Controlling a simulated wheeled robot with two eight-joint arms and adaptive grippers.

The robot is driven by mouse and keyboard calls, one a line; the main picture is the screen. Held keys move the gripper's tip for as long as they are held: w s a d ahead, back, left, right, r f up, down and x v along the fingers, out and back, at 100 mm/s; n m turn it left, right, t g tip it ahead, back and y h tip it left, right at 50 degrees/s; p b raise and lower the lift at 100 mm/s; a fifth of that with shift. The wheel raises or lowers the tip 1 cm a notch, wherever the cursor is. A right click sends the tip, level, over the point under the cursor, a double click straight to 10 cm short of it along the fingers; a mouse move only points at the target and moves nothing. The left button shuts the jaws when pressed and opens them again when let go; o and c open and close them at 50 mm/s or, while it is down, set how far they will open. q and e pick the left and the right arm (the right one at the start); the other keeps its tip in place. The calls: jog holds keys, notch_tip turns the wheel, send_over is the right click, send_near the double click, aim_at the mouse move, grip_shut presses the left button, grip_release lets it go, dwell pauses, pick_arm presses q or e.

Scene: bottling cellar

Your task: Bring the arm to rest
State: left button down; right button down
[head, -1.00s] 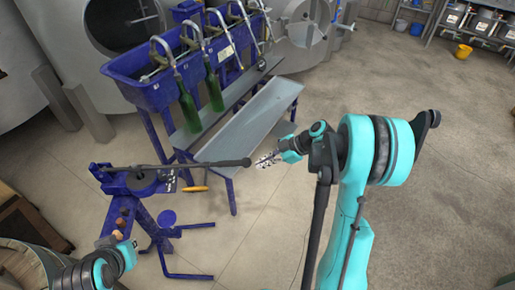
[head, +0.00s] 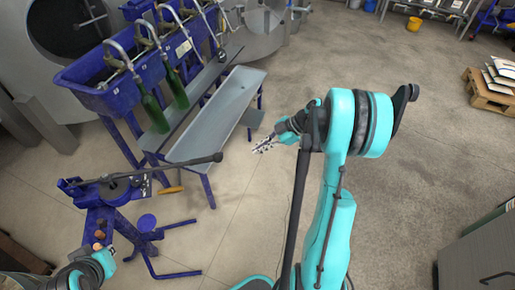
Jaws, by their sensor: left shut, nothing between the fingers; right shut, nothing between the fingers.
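My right arm is teal and black and reaches up through the middle of the head view. Its gripper (head: 263,146) is shut and empty, held in the air to the right of the blue corking stand's lever and in front of the grey bench. My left arm shows only at the bottom left corner, with its teal wrist low beside the blue stand. The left gripper (head: 110,250) is small and partly hidden there; it is shut with nothing seen in it.
A blue corking stand (head: 104,193) with a long dark lever (head: 185,166) stands at the left. Behind it are a blue bottle filler (head: 90,97) with green bottles (head: 152,110) and a grey bench (head: 220,115). A pallet (head: 487,95) and grey cabinet (head: 480,255) are at right. Floor between is clear.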

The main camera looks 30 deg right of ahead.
jog(key=s+a+r+m+h, duration=0.35)
jog(key=a+r+m, duration=0.25)
jog(key=a, duration=0.4)
jog(key=s+a+r+m+t+h, duration=0.2)
jog(key=s+a+r+m+h, duration=0.2)
jog(key=s+m, duration=0.5)
jog(key=shift+s+a+h, duration=0.35)
jog(key=shift+s+a, duration=0.35)
jog(key=shift+a, duration=0.65)
